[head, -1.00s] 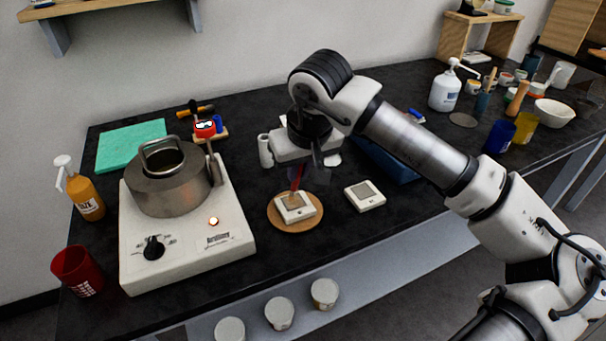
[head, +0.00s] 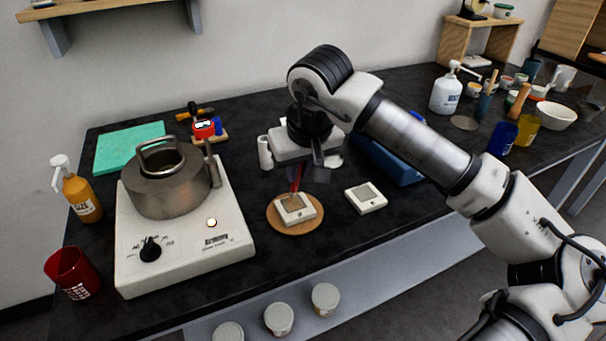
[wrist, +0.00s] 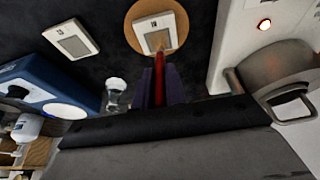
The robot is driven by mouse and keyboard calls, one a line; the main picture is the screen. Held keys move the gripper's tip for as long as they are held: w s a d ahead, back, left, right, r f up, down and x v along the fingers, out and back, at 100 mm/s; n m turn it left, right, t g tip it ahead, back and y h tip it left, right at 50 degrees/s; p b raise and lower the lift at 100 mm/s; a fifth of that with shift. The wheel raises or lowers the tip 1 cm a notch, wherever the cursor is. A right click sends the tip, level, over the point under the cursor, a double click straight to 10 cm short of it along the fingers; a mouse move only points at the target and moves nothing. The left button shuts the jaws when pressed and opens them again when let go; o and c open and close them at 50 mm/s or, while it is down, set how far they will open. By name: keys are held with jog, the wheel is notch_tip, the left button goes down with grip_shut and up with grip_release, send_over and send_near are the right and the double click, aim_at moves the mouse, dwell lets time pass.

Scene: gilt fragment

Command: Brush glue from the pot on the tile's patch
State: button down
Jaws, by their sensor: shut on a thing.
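My gripper (head: 310,172) is shut on a red-handled brush (head: 296,180) and holds it pointing down over a white tile (head: 294,209). The tile has a greyish patch and sits on a round wooden board (head: 283,227). The brush tip is at the tile's patch; I cannot tell whether it touches. In the wrist view the red brush handle (wrist: 159,76) runs from between the fingers to the edge of the tile (wrist: 155,36). The metal glue pot (head: 168,190) stands on a white hot plate (head: 185,258) at left, its inside dark.
A second white tile (head: 366,198) lies right of the board, near a blue device (head: 390,163). An orange pump bottle (head: 81,196) and a red cup (head: 73,272) stand left of the hot plate. Several lidded jars (head: 279,319) are at the front.

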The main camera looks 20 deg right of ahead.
jog(key=shift+w+b, duration=0.15)
jog(key=shift+b, duration=0.5)
jog(key=s, duration=0.2)
jog(key=shift+s+b, duration=0.35)
jog(key=shift+s, duration=0.05)
dwell(0.4)
jog(key=shift+r, duration=0.15)
jog(key=shift+r+p, duration=1.45)
jog(key=shift+r, duration=1.45)
